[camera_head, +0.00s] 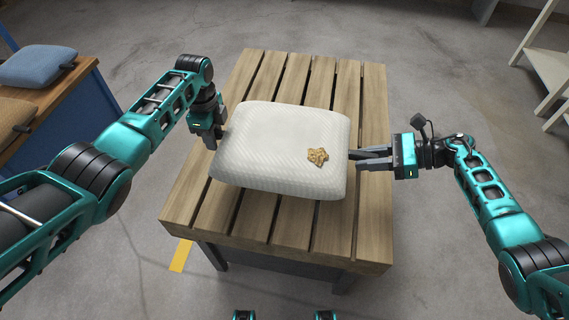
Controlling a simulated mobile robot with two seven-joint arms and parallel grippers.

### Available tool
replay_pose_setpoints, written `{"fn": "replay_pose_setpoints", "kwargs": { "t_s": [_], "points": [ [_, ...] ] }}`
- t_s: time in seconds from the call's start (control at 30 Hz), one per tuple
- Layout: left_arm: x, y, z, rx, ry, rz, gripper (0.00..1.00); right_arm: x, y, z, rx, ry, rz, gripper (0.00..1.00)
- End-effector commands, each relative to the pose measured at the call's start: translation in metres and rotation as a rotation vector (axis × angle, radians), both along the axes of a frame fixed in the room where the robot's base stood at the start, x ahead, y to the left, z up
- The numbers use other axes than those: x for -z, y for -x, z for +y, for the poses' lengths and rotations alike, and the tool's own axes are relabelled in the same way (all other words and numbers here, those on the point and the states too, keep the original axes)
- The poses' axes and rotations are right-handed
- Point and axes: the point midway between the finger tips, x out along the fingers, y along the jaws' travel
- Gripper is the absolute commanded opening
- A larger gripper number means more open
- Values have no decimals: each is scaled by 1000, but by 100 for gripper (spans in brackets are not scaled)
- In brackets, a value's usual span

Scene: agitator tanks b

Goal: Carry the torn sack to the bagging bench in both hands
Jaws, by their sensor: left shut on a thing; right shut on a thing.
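The torn sack (275,150) is a white, pillow-shaped woven sack with a ragged tan patch (318,156) on its top right. It is over the slatted wooden table (300,240); I cannot tell whether its underside touches the slats. My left gripper (214,138) is shut on the sack's left edge. My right gripper (362,160) is shut on the sack's right edge, close to the tan patch. The fingertips are partly hidden at the sack's edges.
At the far left stands a blue-sided bench (75,112) with a wooden top, a blue sack (38,66) and a brown sack (12,118). A pale shelf rack (545,65) stands at the upper right. A yellow floor stripe (181,256) lies by the table's front left. Grey floor around the table is clear.

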Motion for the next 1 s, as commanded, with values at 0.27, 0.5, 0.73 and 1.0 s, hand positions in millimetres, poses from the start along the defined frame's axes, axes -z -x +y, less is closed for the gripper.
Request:
{"fn": "replay_pose_setpoints", "kwargs": {
  "t_s": [0.27, 0.5, 0.73, 1.0],
  "points": [
    [-2, -2, 1, 0, 0, -4, 0, -1, -1, 0, 1, -1, -3, 0],
    [-2, -2, 1, 0, 0, -4, 0, -1, -1, -1, 1, -1, -3, 0],
    [-2, -1, 1, 0, 0, -4, 0, -2, -1, -1, 1, -1, -3, 0],
    [-12, 2, 0, 1, 1, -5, 0, -12, 2, -2, 2, 0, -5, 0]
  ]
}}
